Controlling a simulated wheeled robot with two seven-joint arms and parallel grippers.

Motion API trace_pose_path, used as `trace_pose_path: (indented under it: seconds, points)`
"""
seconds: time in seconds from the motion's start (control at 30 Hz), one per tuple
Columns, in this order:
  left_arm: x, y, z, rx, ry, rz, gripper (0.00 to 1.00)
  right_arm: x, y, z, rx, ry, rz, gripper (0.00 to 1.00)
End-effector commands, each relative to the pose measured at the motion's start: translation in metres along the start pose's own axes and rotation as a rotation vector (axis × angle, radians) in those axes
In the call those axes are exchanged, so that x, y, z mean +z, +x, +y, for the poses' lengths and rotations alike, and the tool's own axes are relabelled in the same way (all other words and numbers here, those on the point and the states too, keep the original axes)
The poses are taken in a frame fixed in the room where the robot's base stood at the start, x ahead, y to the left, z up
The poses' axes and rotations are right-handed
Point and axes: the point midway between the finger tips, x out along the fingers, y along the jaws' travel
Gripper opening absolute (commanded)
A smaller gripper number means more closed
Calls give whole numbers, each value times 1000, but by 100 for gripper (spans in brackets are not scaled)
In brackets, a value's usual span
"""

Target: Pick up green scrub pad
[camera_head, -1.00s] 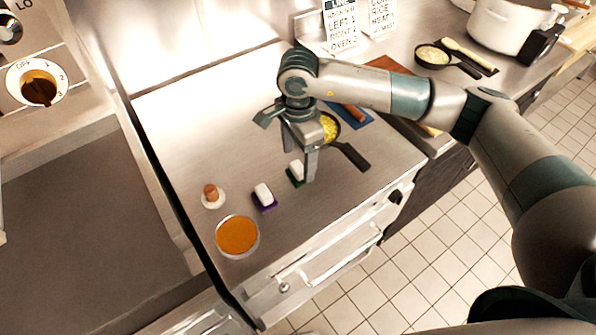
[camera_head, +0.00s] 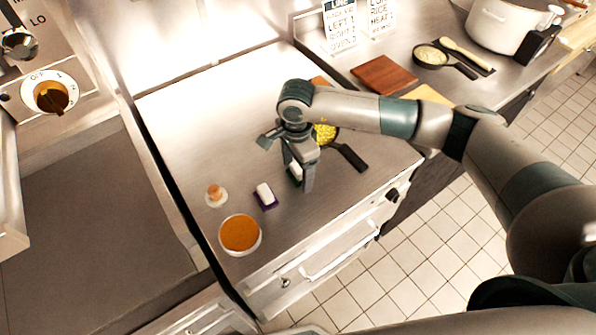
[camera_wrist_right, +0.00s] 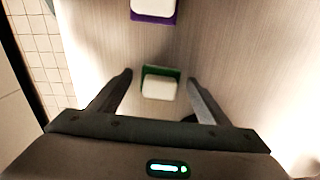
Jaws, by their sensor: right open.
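The green scrub pad (camera_wrist_right: 160,71) with a white top lies on the steel counter. In the right wrist view it sits between the two open fingers of my right gripper (camera_wrist_right: 160,85), apart from both. In the head view the scrub pad (camera_head: 294,173) shows partly behind the fingers of the right gripper (camera_head: 297,178), which point down at the counter. My left gripper is not in view.
A purple pad with a white top (camera_head: 265,196) lies to the left, also seen in the wrist view (camera_wrist_right: 154,10). A brown-topped white piece (camera_head: 216,195) and a bowl of orange contents (camera_head: 240,234) stand further left. A dark pan with yellow food (camera_head: 325,134) is behind the gripper.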

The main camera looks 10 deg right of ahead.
Motion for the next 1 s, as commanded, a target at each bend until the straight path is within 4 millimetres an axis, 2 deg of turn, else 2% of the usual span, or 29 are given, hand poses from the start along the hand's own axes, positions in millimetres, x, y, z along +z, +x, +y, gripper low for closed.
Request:
trace_pose_path:
  seconds: [0.1, 0.27, 0.3, 0.73, 0.87, 1.0]
  points:
    - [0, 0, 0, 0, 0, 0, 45, 0, 0, 0, 0, 0, 0, 68]
    - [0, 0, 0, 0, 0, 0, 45, 0, 0, 0, 0, 0, 0, 30]
    - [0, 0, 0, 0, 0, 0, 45, 0, 0, 0, 0, 0, 0, 26]
    - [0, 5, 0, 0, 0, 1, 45, 0, -4, -1, -2, 0, -1, 26]
    - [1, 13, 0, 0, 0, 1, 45, 0, -14, -1, -3, -1, 0, 26]
    - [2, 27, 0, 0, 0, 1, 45, 0, -32, -2, -6, -1, 0, 26]
